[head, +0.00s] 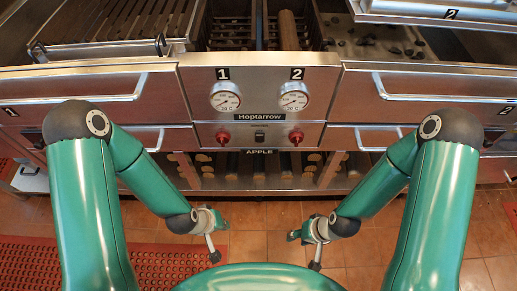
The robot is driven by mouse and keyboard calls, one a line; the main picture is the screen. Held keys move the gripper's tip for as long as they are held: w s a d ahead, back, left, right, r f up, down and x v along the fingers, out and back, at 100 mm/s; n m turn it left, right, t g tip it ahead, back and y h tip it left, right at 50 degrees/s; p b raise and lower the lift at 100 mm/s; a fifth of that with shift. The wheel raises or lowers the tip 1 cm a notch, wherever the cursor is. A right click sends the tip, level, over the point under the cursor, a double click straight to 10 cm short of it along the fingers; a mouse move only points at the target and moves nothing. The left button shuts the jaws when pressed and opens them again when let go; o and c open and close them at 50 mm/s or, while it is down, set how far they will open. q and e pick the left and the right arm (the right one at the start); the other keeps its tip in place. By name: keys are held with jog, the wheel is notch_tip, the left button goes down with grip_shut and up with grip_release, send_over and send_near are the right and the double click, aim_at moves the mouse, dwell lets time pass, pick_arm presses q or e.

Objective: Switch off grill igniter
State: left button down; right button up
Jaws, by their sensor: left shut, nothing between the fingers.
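The grill's control panel (259,100) faces me at the centre of the head view. A small dark switch (259,136) sits low on it, between a left red knob (223,137) and a right red knob (296,137). I cannot tell from the picture whether the switch is on or off. My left gripper (217,238) is shut and empty, below and to the left of the switch, apart from the panel. My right gripper (304,250) is below and to the right of it, also apart from the panel. Its fingers are too small to read.
Two round gauges (225,97) (293,96) sit above the knobs. Drawers with long handles (86,99) (446,97) flank the panel. A shelf (260,183) with wood pieces lies below. Tiled floor (265,215) and a red mat (160,262) are in front.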

pick_arm(q)
jog(key=w+d+f+n+t+y+b, duration=0.1)
jog(key=w+d+f+n+t+b, duration=0.2)
jog(key=w+b, duration=0.45)
jog(key=w+d+f+n+t+y+b, duration=0.1)
jog(key=w+d+n+t+b, duration=0.2)
jog(key=w+t+b, duration=0.45)
jog(key=s+d+r+n+t+y+b, duration=0.1)
jog(key=s+d+r+n+t+b, duration=0.3)
jog(key=b, duration=1.2)
notch_tip(320, 180, up, 4)
jog(key=d+n+t, duration=0.1)
jog(key=n+t, duration=0.1)
jog(key=n, duration=0.2)
jog(key=shift+d+n+b, duration=0.3)
jog(key=shift+d+b, duration=0.05)
jog(key=shift+w+f+t, duration=0.1)
jog(key=shift+w+t, duration=0.1)
jog(key=shift+t, duration=0.05)
send_near(260, 138)
jog(key=w, duration=0.4)
jog(key=w+r, duration=0.1)
jog(key=w, duration=0.2)
jog(key=shift+d+b, duration=0.15)
jog(key=shift+b, duration=0.2)
